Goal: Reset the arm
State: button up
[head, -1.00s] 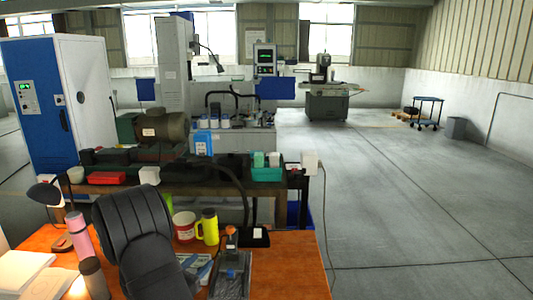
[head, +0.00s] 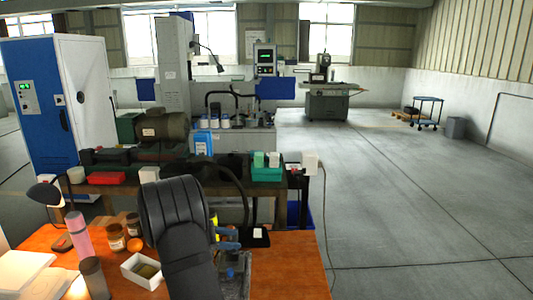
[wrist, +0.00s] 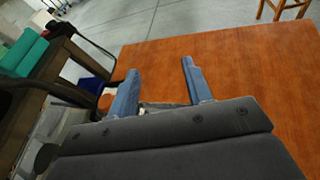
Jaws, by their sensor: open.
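My gripper (wrist: 158,66) shows in the wrist view as two blue fingers standing well apart. No object shows between them, only the wooden desk top (wrist: 245,75). In the head view my dark arm leans over the desk (head: 295,262), and the blue fingers (head: 229,239) show partly at its right side. The arm hides the middle of the desk, including most of a yellow-green bottle (head: 214,224).
Left of my arm stand a white open box (head: 141,270), two brown jars (head: 116,238), an orange (head: 136,244), a pink bottle (head: 78,235) and a lamp (head: 45,194). A dark bench (head: 230,187) runs behind. The desk's right side is clear.

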jog(key=shift+w+d+r+m+g+y, duration=0.3)
jog(key=shift+w+r+m+g+y, duration=0.25)
jog(key=shift+g, duration=0.35)
jog(key=shift+w+d+r+m+g+y, duration=0.3)
jog(key=shift+w+m+g+y, duration=0.25)
jog(key=shift+g+y, duration=0.3)
jog(key=shift+s, duration=0.1)
jog(key=s+a+f+n+t+h, duration=0.2)
jog(key=s+a+f+n+t, duration=0.2)
jog(key=t, duration=0.6)
jog(key=s+a+n, duration=0.1)
jog(key=a+n, duration=0.1)
jog(key=n, duration=0.1)
jog(key=shift+n+t, duration=0.35)
jog(key=shift+n, duration=0.05)
jog(key=shift+w+d, duration=0.1)
